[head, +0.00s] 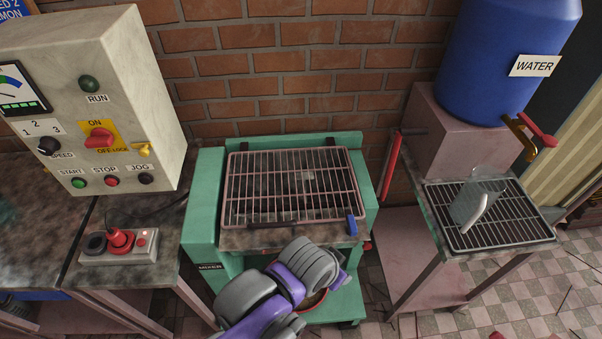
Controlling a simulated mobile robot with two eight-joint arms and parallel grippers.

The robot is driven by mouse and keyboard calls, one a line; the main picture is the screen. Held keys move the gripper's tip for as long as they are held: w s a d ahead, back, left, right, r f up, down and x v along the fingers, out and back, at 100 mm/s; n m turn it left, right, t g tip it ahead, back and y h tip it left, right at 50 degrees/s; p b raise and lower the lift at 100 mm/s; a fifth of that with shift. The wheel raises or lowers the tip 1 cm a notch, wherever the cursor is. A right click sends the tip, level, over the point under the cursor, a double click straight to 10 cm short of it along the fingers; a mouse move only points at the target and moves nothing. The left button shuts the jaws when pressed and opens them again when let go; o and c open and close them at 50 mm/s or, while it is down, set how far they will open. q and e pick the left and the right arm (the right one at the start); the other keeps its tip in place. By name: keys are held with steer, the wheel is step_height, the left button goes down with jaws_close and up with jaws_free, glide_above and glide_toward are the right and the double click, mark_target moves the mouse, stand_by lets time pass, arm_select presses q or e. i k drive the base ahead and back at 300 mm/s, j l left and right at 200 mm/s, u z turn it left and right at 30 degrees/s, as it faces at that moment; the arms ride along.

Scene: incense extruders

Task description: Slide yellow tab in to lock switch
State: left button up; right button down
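The small yellow tab (144,149) sticks out at the right of the switch on the control cabinet's front, near its right edge. The red switch (99,138) sits on a yellow plate (111,129) marked ON above and OFF-LOCK below. The tab appears apart from the red handle, with bare panel between it and the plate. Whether the handle is at ON or OFF is too small to tell. A purple and grey link of my arm (285,287) is at the bottom middle, well below and right of the cabinet. No gripper fingers show.
The cabinet (134,60) also has a RUN lamp, a speed knob and START, STOP and JOG buttons.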

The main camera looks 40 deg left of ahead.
mark_target(143, 152)
steer(key=u, duration=2.3)
